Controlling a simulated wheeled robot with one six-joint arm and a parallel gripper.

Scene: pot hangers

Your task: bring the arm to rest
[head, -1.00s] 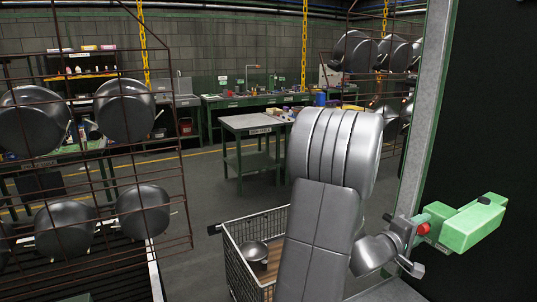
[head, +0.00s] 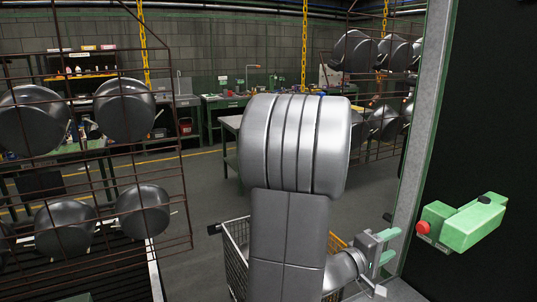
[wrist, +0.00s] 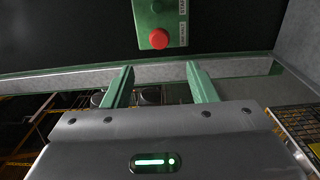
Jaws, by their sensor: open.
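My gripper (head: 389,246) is at the lower right of the head view, with its two green fingers spread. In the wrist view my gripper (wrist: 160,82) is also open, with nothing between the fingers. A green control box (head: 470,222) with a red button (head: 422,228) is on the dark panel to the right of my gripper, apart from it. The wrist view shows the red button (wrist: 159,39) beyond the fingertips, on the box (wrist: 150,18). My arm's grey links fill the centre of the head view and hide part of the cart.
A wire cart (head: 236,262) stands low behind my arm. Racks of hanging pots (head: 125,110) are at the left, with more pots (head: 355,50) at the back right. A grey post (head: 422,130) edges the dark panel. Open floor (head: 200,200) lies left of centre.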

